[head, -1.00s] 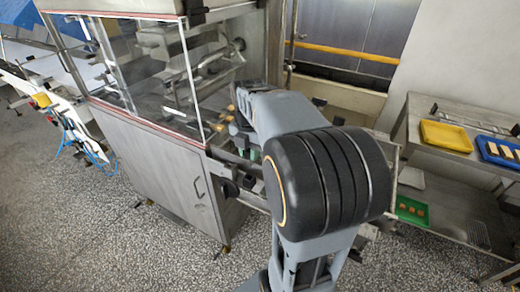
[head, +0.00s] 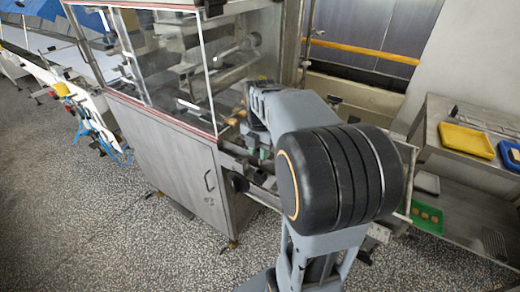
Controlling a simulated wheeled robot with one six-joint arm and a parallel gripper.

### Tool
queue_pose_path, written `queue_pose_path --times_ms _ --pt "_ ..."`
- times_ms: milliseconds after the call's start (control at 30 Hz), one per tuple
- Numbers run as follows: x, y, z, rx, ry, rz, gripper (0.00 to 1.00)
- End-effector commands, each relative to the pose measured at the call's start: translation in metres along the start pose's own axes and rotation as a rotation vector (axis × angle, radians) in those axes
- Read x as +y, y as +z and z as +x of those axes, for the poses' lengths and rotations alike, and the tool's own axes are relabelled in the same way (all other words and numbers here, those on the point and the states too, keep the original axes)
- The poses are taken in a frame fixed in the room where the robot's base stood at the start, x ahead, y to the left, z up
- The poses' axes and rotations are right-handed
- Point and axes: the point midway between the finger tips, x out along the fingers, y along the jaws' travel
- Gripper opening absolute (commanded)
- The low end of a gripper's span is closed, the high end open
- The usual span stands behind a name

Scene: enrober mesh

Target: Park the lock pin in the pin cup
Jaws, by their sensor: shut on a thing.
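My gripper (head: 256,134) is at the far end of my arm, beside the right end of the glass-sided machine. It is small and dark here, and my own arm mostly hides it. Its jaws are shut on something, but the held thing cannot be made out. I cannot pick out the lock pin or the pin cup in this view. A small green part (head: 265,154) shows just below the gripper, but what it is cannot be told.
The steel machine (head: 165,150) with clear panels fills the left middle. Small brown pieces (head: 238,115) lie by its open end. At right, a steel rack (head: 440,108) holds a yellow tray (head: 466,139), a blue tray (head: 512,151) and a green tray (head: 427,214). Speckled floor is free in front.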

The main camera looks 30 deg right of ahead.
Motion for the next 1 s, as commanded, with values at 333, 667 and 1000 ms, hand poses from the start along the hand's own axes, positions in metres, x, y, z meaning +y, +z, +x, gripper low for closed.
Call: queue_pose_path --times_ms 333,667,1000 --pt "0.000 0.000 0.022 0.001 -0.001 0.000 0.02" --pt "0.000 0.000 0.043 0.001 -0.001 0.000 0.02" --pt "0.000 0.000 0.055 0.000 0.000 0.000 0.02"
